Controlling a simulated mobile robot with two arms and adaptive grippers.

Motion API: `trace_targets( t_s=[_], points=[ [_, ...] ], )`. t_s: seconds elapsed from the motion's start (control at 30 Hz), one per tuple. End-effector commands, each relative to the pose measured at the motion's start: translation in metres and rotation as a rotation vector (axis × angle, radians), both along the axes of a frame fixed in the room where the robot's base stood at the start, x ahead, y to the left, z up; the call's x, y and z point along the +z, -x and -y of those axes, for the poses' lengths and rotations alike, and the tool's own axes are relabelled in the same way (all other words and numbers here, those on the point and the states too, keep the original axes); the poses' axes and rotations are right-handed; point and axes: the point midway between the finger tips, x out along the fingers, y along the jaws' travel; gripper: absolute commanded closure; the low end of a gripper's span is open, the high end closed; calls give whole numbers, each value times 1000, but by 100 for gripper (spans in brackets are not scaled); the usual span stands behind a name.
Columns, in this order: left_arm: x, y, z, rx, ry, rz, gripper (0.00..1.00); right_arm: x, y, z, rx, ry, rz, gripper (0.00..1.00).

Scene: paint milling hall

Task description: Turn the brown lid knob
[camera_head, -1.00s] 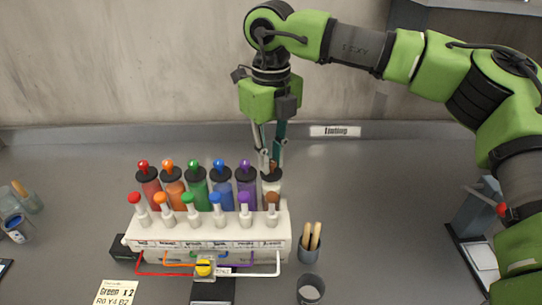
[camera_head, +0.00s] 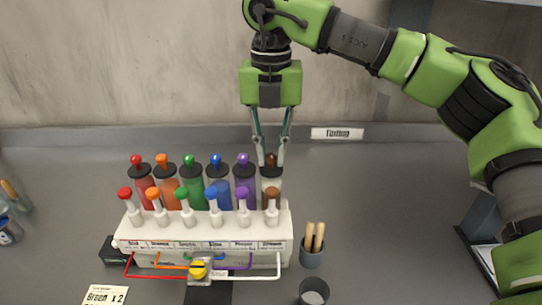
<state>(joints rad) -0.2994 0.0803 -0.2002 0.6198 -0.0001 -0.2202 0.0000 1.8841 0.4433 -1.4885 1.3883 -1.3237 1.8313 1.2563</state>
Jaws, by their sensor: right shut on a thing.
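The brown lid knob (camera_head: 271,159) tops the rightmost bottle (camera_head: 271,182) in the back row of the white paint rack (camera_head: 205,228). My right gripper (camera_head: 269,160) points straight down over that bottle, its two fingertips at either side of the knob and shut on it. A second brown-topped piece (camera_head: 271,194) stands in front of it in the rack's front row. My left gripper does not show.
Knobs of red, orange, green, blue and purple (camera_head: 242,160) stand close to the left. A cup with wooden sticks (camera_head: 313,248) and a dark cup (camera_head: 313,292) stand right of the rack. A paper card (camera_head: 105,295) lies front left. The bench is clear at right centre.

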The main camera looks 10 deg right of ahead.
Motion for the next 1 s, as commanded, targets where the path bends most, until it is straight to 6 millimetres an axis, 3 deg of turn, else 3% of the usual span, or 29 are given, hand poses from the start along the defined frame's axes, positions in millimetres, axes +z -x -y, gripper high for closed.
trace_targets(
  t_s=[0.3, 0.87, 0.9, 0.93, 1.0],
  points=[
    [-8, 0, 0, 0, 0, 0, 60, 1, -1, 0, -133, -1, 4, 100],
    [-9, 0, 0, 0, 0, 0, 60, 2, -1, 0, -162, -1, 4, 100],
    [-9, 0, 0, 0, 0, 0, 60, 2, -1, 0, -162, -1, 4, 77],
    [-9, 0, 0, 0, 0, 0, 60, 2, -1, 0, -162, -1, 4, 69],
    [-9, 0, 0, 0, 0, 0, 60, 1, -1, 0, -161, -1, 3, 68]
  ],
)
